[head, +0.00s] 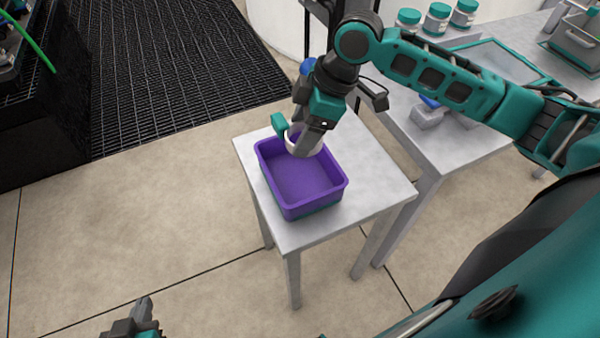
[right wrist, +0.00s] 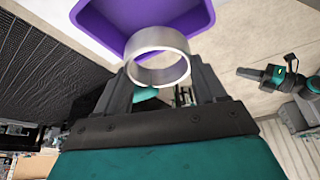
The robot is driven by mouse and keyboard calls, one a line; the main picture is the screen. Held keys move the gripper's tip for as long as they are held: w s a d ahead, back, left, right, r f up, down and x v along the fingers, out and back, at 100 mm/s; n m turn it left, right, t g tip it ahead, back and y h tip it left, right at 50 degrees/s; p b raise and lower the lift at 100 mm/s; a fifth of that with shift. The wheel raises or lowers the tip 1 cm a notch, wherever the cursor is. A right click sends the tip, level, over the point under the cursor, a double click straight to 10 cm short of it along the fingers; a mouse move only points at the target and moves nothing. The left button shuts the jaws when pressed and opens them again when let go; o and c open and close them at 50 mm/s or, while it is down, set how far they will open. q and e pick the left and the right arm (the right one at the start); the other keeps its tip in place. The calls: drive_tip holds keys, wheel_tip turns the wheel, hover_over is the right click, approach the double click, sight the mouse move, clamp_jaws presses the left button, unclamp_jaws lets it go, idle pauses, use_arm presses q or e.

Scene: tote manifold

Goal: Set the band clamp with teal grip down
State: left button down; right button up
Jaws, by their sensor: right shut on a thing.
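The band clamp is a pale metal ring (head: 304,139) with a teal grip (head: 279,124) on its left side. My right gripper (head: 308,143) is shut on it and holds it over the far part of the purple tote (head: 317,211). In the right wrist view the ring (right wrist: 157,40) sits between the fingertips, with a bit of teal below it. The purple tote (right wrist: 95,28) shows behind the ring. Whether the clamp touches the tote is hard to tell. My left gripper (head: 143,308) is low at the bottom edge, away from the table; its jaw opening is unclear.
The tote stands on a small grey table (head: 375,182) with bare top around it, mostly to the right. A second bench (head: 470,145) on the right holds white jars with teal lids (head: 436,18) and a metal container (head: 577,40). A black grating (head: 165,70) lies at left.

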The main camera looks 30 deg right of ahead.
wheel_tip(320, 180, down, 10)
drive_tip(key=shift+r+b, duration=0.1)
drive_tip(key=shift+b, duration=0.55)
drive_tip(key=shift+f+b, duration=0.4)
drive_tip(key=shift+f, duration=2)
drive_tip(key=o, duration=0.6)
drive_tip(key=shift+f, duration=0.15)
drive_tip(key=o, duration=0.4)
drive_tip(key=shift+o, duration=0.3)
